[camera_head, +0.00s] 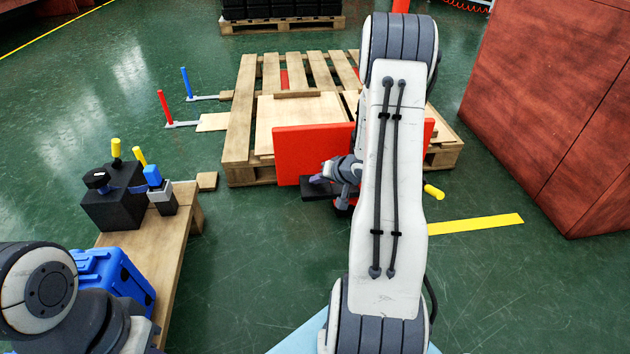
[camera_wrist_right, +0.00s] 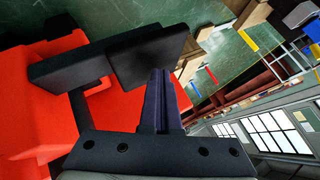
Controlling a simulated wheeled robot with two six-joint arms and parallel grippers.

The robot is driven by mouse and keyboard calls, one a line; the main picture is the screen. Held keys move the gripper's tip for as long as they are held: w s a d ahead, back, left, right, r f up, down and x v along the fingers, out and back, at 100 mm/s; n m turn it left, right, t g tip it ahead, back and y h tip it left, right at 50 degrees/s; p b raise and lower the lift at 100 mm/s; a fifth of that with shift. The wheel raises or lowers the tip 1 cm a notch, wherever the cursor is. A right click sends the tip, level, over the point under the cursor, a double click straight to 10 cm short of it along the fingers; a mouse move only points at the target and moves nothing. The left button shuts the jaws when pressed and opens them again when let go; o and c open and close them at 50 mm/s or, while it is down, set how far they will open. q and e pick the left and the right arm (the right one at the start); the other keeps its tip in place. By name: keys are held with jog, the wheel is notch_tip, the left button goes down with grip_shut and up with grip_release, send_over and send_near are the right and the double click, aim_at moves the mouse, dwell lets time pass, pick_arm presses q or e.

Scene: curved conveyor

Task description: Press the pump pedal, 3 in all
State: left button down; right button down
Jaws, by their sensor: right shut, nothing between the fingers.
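The pump pedal is a flat black plate (camera_wrist_right: 148,58) on a black arm, standing out from a red body (camera_wrist_right: 45,125) in the right wrist view. In the head view, the black pedal (camera_head: 318,192) shows low in front of the red panel (camera_head: 305,152), partly hidden by my right gripper. My right gripper (camera_head: 318,180) is shut and empty, right at the pedal. In the wrist view its dark fingers (camera_wrist_right: 160,74) overlap the pedal's edge; I cannot tell whether they touch. My right arm hides much of the red unit. My left gripper is out of view.
A wooden pallet (camera_head: 240,130) stands behind the red panel. At left, a wooden bench (camera_head: 165,255) bears a black box (camera_head: 112,205) with knobs and a blue crate (camera_head: 115,280). A red-brown block (camera_head: 555,110) is at right. Green floor between the bench and my right arm is clear.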

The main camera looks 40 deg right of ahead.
aim_at(318, 187)
jog(key=shift+s+f, duration=0.1)
jog(key=shift+f, duration=0.5)
jog(key=shift+r, duration=0.1)
dwell(0.5)
jog(key=shift+r+p, duration=1.95)
jog(key=shift+p, duration=0.65)
notch_tip(318, 187, up, 5)
jog(key=p, duration=0.6)
dwell(1.0)
